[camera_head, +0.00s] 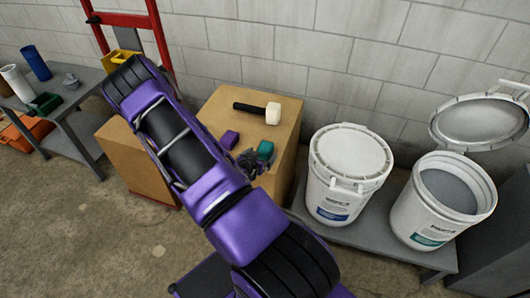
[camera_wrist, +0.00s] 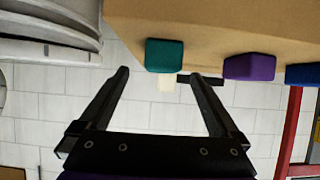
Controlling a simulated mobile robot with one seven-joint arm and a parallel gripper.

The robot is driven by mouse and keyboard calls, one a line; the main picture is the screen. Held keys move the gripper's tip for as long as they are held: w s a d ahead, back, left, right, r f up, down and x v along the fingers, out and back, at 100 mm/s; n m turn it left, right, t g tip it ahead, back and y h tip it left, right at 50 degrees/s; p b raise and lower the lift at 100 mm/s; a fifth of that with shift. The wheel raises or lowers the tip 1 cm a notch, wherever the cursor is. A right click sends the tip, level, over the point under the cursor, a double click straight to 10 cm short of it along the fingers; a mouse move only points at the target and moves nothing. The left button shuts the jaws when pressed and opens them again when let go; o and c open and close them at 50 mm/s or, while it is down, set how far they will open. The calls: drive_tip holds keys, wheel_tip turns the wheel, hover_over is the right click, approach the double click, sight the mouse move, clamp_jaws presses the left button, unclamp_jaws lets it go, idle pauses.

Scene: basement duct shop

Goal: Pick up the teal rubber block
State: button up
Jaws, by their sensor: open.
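The teal rubber block (camera_head: 265,150) sits on top of the tan box (camera_head: 285,150), near its front right part. In the wrist view the teal block (camera_wrist: 164,55) shows ahead of my fingertips, between their lines. My gripper (camera_head: 249,161) is beside the block, close to it on its left in the head view. In the wrist view my gripper (camera_wrist: 160,76) has its two black fingers spread, with nothing held between them. I cannot tell the exact gap to the block.
A purple block (camera_head: 229,139) and a white-headed mallet (camera_head: 273,114) lie on the box. A blue block (camera_wrist: 301,74) shows in the wrist view. A lidded white bucket (camera_head: 350,155) and an open one (camera_head: 430,225) stand right on a grey bench (camera_head: 375,240).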

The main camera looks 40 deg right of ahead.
sight(263, 151)
drive_tip(key=shift+b+x, duration=0.4)
drive_tip(key=shift+x, duration=2.6)
drive_tip(key=shift+w+r, duration=0.1)
drive_tip(key=shift+w, duration=0.05)
drive_tip(key=c, duration=1.4)
